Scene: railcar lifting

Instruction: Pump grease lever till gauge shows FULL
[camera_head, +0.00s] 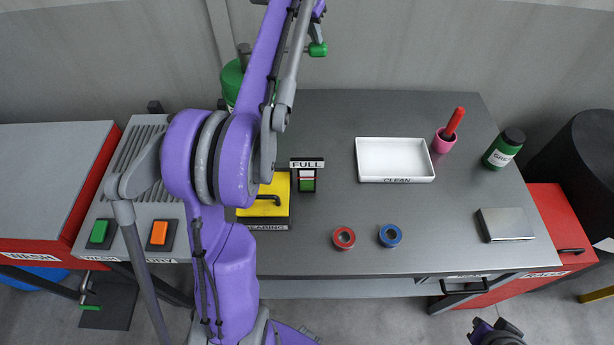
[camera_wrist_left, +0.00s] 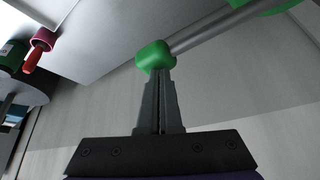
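The green lever knob (camera_head: 317,49) ends a grey rod behind the table's back edge, near a green drum (camera_head: 232,82) partly hidden by my left arm. The knob also shows in the left wrist view (camera_wrist_left: 154,56). My left gripper (camera_wrist_left: 160,75) has its fingers close together, with their tips at the knob; they look shut against it rather than around it. In the head view it is near the top edge, mostly hidden. The gauge (camera_head: 307,182) stands under a FULL sign (camera_head: 307,163); green fills its lower part, with white and a red line above.
On the grey table (camera_head: 400,235) are a white CLEAN tray (camera_head: 395,176), a yellow pad (camera_head: 272,187), red (camera_head: 343,237) and blue (camera_head: 390,235) rings, a pink cup (camera_head: 444,141), a dark jar (camera_head: 503,149) and a metal block (camera_head: 506,224). Green (camera_head: 99,233) and orange (camera_head: 159,234) buttons are left.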

